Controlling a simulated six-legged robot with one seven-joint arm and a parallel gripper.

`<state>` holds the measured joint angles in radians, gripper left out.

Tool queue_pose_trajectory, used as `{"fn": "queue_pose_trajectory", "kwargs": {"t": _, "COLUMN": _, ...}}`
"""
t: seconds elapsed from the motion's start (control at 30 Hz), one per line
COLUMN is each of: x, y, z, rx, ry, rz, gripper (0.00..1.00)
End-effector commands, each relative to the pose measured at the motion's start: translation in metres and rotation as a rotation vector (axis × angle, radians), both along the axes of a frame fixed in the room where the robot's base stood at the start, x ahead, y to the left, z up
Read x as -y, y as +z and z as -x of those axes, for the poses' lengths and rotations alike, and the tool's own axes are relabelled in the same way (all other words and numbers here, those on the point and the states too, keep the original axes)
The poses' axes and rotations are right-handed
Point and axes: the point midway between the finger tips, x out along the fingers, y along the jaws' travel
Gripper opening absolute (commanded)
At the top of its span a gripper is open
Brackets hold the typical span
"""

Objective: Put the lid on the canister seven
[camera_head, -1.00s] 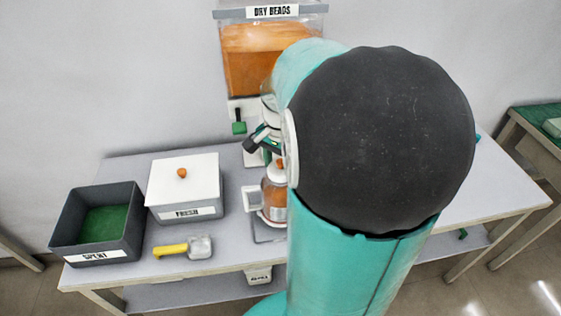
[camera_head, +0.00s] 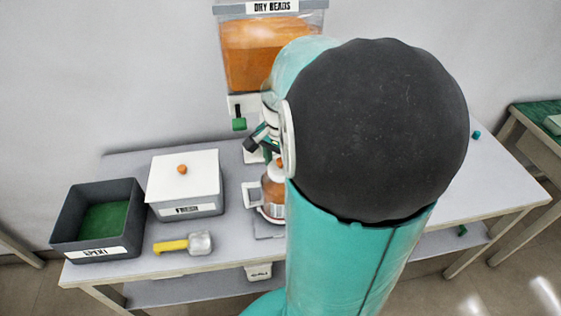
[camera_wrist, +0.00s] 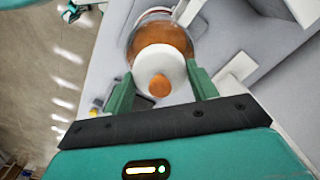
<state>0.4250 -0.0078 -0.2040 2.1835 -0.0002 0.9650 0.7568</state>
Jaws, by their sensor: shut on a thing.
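The lid (camera_wrist: 150,60) is a white disc with an orange knob (camera_wrist: 159,86). In the wrist view the green fingers of my gripper (camera_wrist: 161,72) are on either side of it, and my gripper is shut on the lid. A clear canister (camera_wrist: 142,37) with orange contents shows just beyond and beneath the lid, partly covered by it. In the head view the canister (camera_head: 271,195) stands on the bench, partly hidden by my arm, with white at its top. I cannot tell whether the lid is fully seated. No number seven is readable.
A dispenser marked DRY BEADS (camera_head: 262,60) hangs on the wall behind. On the left of the bench (camera_head: 130,168) are a dark open SPENT bin (camera_head: 67,232), a white-lidded FRESH box (camera_head: 184,185) and a yellow-handled scoop (camera_head: 185,245). The right part of the bench looks mostly clear.

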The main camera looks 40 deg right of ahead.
Motion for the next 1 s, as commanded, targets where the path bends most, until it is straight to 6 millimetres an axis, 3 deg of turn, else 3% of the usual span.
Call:
{"fn": "queue_pose_trajectory", "kwargs": {"t": 0.47, "x": 0.0001, "y": -0.0002, "z": -0.0001, "rx": 0.0, "ry": 0.0, "rz": 0.0, "gripper": 0.36}}
{"fn": "queue_pose_trajectory", "kwargs": {"t": 0.5, "x": 0.0001, "y": -0.0002, "z": -0.0001, "rx": 0.0, "ry": 0.0, "rz": 0.0, "gripper": 0.63}}
{"fn": "queue_pose_trajectory", "kwargs": {"t": 0.6, "x": 0.0001, "y": -0.0002, "z": -0.0002, "rx": 0.0, "ry": 0.0, "rz": 0.0, "gripper": 0.83}}
{"fn": "queue_pose_trajectory", "kwargs": {"t": 0.8, "x": 0.0, "y": -0.0002, "z": -0.0002, "rx": 0.0, "ry": 0.0, "rz": 0.0, "gripper": 0.83}}
{"fn": "queue_pose_trajectory", "kwargs": {"t": 0.9, "x": 0.0, "y": -0.0002, "z": -0.0002, "rx": 0.0, "ry": 0.0, "rz": 0.0, "gripper": 1.0}}
{"fn": "queue_pose_trajectory", "kwargs": {"t": 1.0, "x": 0.0, "y": -0.0002, "z": -0.0002, "rx": 0.0, "ry": 0.0, "rz": 0.0, "gripper": 1.0}}
